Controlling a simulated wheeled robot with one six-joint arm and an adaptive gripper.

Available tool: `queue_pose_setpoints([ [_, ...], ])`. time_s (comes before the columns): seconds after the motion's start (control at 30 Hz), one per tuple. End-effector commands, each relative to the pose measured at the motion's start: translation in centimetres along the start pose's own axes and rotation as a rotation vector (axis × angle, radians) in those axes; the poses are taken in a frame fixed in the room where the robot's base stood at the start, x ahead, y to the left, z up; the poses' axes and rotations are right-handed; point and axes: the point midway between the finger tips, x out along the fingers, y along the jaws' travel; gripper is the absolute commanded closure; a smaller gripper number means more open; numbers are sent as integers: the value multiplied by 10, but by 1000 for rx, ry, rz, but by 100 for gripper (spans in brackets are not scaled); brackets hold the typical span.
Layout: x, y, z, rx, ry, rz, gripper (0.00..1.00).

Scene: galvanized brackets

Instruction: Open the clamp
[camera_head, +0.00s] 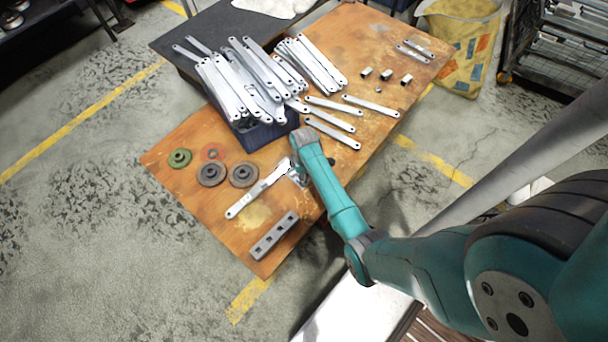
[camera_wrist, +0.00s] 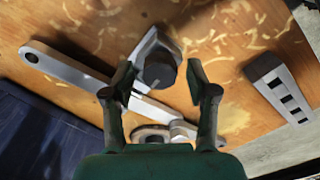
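The clamp (camera_wrist: 148,47) is a grey metal piece with a dark round knob (camera_wrist: 160,70), on the wooden table below my gripper. In the wrist view, my gripper (camera_wrist: 158,79) is open, with one finger on each side of the knob and a visible gap to each. I cannot tell how far above the knob the fingertips are. In the head view, my arm mostly hides the clamp, and a small metal part shows at my gripper (camera_head: 301,170). A flat galvanized bracket (camera_head: 257,193) lies beside the clamp; it also shows in the wrist view (camera_wrist: 75,72).
A dark blue bin (camera_head: 262,134) heaped with brackets stands behind my gripper. Loose brackets (camera_head: 332,127) lie to its right. Grey discs (camera_head: 212,174) and a green disc (camera_head: 180,158) lie to the left. A bar with square holes (camera_head: 273,236) lies near the front edge.

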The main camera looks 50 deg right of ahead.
Motion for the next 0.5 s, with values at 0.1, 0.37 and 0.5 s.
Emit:
queue_pose_setpoints([
  [0.1, 0, 0, 0, 0, 0, 0, 42],
  [0.37, 0, 0, 0, 24, 0, 0, 42],
  [0.5, 0, 0, 0, 132, 0, 1, 42],
])
